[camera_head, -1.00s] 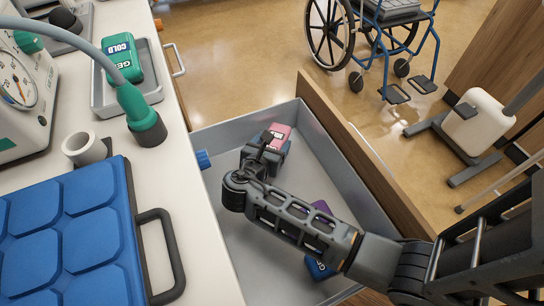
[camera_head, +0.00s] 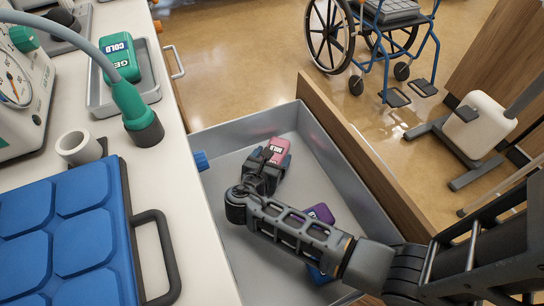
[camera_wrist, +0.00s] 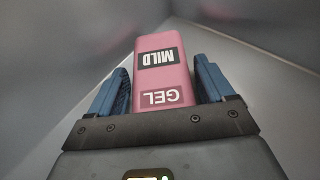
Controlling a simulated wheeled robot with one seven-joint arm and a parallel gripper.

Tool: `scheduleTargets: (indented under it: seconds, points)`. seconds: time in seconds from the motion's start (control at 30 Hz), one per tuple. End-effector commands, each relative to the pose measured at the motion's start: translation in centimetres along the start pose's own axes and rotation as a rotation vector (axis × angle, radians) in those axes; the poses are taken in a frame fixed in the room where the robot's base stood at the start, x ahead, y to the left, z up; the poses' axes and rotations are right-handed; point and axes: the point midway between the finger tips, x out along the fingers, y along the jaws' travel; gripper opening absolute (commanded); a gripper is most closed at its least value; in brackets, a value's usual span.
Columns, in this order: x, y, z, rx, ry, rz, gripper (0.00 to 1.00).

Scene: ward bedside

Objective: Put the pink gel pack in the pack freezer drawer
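The pink gel pack (camera_head: 278,151) is inside the open grey drawer (camera_head: 217,138), low over its floor. Whether it touches the floor I cannot tell. In the wrist view the pack (camera_wrist: 163,70), marked MILD and GEL, stands out between the blue fingers of my gripper (camera_wrist: 163,92), one along each side.
A purple pack (camera_head: 320,213) and a blue pack (camera_head: 318,275), partly hidden by my arm, lie in the drawer's near part. A green COLD gel pack (camera_head: 122,60) sits in a counter tray (camera_head: 97,98). A blue pad with a handle (camera_head: 65,225) lies on the counter.

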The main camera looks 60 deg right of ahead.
Motion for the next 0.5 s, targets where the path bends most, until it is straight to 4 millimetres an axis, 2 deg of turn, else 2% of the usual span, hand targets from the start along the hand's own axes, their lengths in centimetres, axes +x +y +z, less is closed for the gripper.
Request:
scheduleTargets:
  seconds: [0.03,0.17,0.43,0.5]
  points:
    - [0.0,0.0,0.01,0.0,0.0,0.0,0.86]
    - [0.0,-0.01,0.01,0.0,0.0,0.0,0.98]
    - [-0.12,-0.02,0.28,0.0,0.0,0.0,0.98]
    - [-0.7,-0.01,0.26,-0.001,0.0,0.0,0.98]
